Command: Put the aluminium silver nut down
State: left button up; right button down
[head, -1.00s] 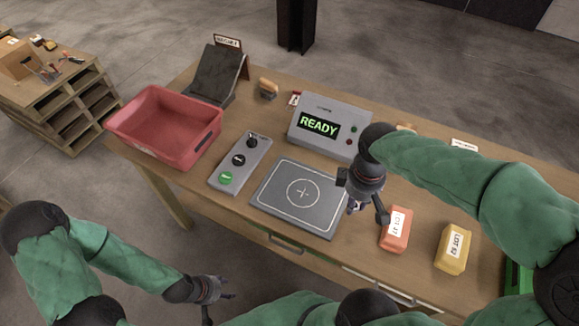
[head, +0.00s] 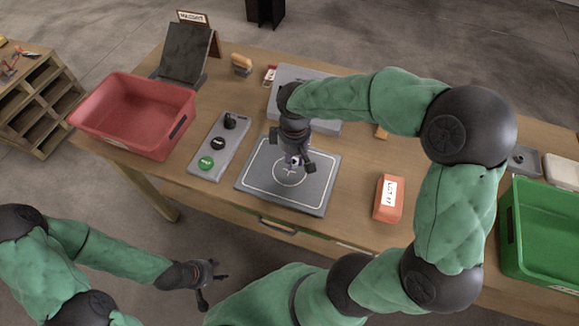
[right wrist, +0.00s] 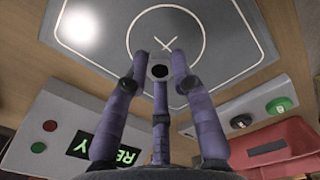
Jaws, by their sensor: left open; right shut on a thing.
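The aluminium silver nut (right wrist: 158,71) shows in the right wrist view as a small pale block with a dark round hole, between the fingertips. My right gripper (right wrist: 159,65) is shut on it. In the head view the right gripper (head: 294,160) is over the grey plate (head: 315,200) with a white circle and cross, near the circle's upper part. I cannot tell whether the nut touches the plate. My left gripper (head: 216,278) is open and empty, low in front of the table.
A red bin (head: 140,115) stands at left, beside a button panel (head: 207,160). The display box (head: 330,128) behind the plate is partly covered by my right arm. An orange box (head: 389,198) stands right of the plate. A green bin (head: 540,230) is at far right.

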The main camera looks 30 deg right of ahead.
jog(key=shift+w+a+f, duration=0.3)
jog(key=shift+w+f, duration=0.15)
jog(key=shift+f, duration=0.25)
jog(key=shift+w+f+b, duration=0.2)
jog(key=shift+f+b, duration=0.5)
jog(key=shift+f, duration=0.95)
jog(key=shift+f, duration=0.2)
jog(key=c, duration=1)
grip_release()
jog(key=shift+c, duration=0.2)
jog(key=shift+r, duration=0.1)
notch_tip(320, 180, up, 12)
jog(key=p, duration=0.3)
jog(key=shift+r+p, duration=0.15)
jog(key=shift+p, duration=0.2)
